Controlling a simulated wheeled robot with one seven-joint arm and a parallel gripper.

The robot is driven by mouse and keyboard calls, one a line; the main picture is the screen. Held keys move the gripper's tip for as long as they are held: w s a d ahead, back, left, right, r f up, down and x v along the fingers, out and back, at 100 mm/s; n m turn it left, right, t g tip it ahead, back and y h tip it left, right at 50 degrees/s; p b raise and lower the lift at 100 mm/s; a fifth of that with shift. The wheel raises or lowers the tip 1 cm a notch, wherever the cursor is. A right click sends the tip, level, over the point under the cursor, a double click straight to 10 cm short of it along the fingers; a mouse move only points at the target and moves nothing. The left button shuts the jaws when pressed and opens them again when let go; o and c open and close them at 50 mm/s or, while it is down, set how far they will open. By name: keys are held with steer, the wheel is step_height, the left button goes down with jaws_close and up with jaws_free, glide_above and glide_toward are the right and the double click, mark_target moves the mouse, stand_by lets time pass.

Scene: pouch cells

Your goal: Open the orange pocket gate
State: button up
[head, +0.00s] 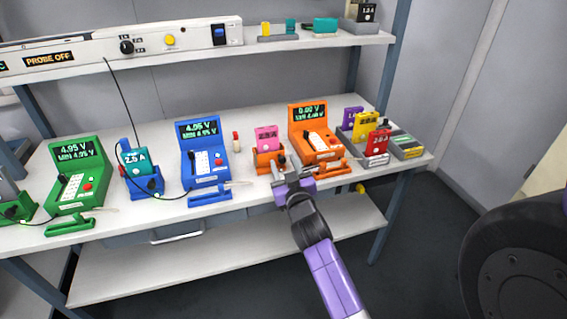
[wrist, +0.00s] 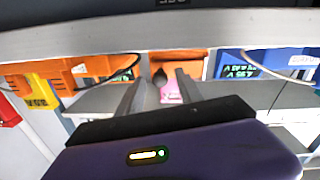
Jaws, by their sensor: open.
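The orange pocket (head: 263,161) stands on the bench's front part, left of the orange tester (head: 314,140), with a pink cell (head: 266,138) upright in it. My gripper (head: 288,172) is open at the pocket's front right and covers part of it. In the wrist view, the pocket's orange body (wrist: 180,56) and the pink cell (wrist: 170,94) show between and beyond the spread fingers (wrist: 160,80). A dark round knob (wrist: 160,76) appears between the fingertips. I cannot tell whether the fingers touch anything. The gate itself is not clear, nor whether it is open or shut.
A blue tester (head: 206,165) stands left of the pocket; farther left are a blue pocket (head: 143,183) with a teal cell and a green tester (head: 78,180). Purple, yellow and red cells (head: 376,147) stand at right. A shelf (head: 330,42) runs above the bench.

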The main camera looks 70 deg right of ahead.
steer(key=shift+w+d, duration=0.2)
steer(key=shift+d, duration=0.05)
jaws_close()
stand_by(1.4)
